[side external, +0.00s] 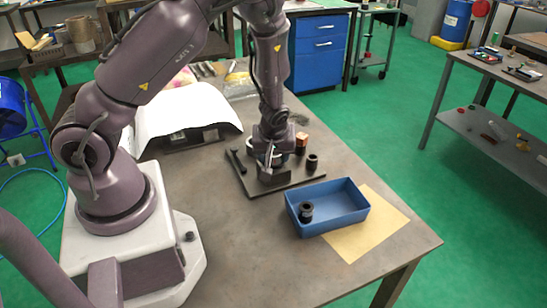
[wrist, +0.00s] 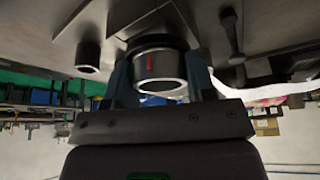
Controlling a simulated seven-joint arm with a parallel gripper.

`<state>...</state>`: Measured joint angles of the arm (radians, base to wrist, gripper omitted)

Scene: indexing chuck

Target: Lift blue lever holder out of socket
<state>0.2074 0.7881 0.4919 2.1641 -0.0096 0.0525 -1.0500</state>
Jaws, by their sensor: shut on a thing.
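My gripper (wrist: 160,85) is shut on a round, silver-rimmed holder (wrist: 158,68) with a red mark and a dark collar, seen between the fingers in the wrist view. Bluish-grey shapes flank it there; I cannot tell whether a blue lever is among them. In the side view my gripper (side external: 270,170) points down over the dark base plate (side external: 290,184) and mostly hides the holder. The socket is hidden, and I cannot tell whether the holder is seated or raised.
A black cylinder (side external: 312,162) and a copper-brown block (side external: 301,140) stand right of my gripper. A black lever-like tool (side external: 236,161) lies left. A blue tray (side external: 347,217) holding a black part (side external: 306,211) sits front right on yellow paper (side external: 372,232). The front table is clear.

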